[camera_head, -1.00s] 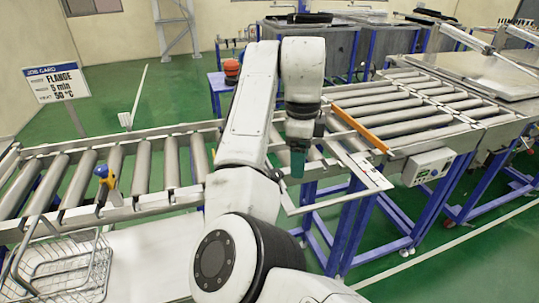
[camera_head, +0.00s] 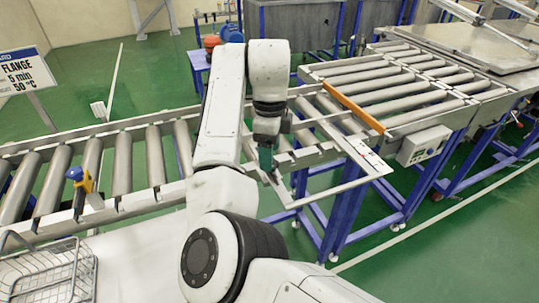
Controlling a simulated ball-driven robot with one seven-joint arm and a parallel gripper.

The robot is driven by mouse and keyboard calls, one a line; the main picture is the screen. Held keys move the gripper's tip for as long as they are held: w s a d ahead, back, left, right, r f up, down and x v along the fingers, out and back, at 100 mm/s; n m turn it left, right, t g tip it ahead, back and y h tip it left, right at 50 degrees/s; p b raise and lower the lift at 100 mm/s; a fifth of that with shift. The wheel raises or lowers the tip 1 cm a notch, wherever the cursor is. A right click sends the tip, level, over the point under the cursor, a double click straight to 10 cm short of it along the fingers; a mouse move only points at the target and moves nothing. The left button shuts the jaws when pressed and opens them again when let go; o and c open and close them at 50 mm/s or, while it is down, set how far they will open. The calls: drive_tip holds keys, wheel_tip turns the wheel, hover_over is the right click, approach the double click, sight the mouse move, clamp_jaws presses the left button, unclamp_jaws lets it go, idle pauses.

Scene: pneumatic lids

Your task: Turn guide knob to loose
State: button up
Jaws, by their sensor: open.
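My gripper (camera_head: 267,160) points down near the front rail of the roller conveyor, in the middle of the view. Its teal fingers are small here; it is open, and I see nothing held. No guide knob stands out clearly; a small dark part (camera_head: 274,177) sits just below the fingertips, too small to identify. I cannot tell if the fingers touch it. An orange guide bar (camera_head: 352,108) lies across the rollers to the right. My arm hides part of the conveyor.
A roller conveyor (camera_head: 122,165) runs across the view. A wire basket (camera_head: 50,275) is at lower left. A control box (camera_head: 424,144) hangs at right. A flat light frame (camera_head: 340,187) juts out right of my gripper.

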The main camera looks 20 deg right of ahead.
drive_tip(key=shift+f, duration=1.1)
drive_tip(key=c, duration=1.1)
drive_tip(key=shift+o, duration=0.2)
drive_tip(key=shift+s, duration=0.1)
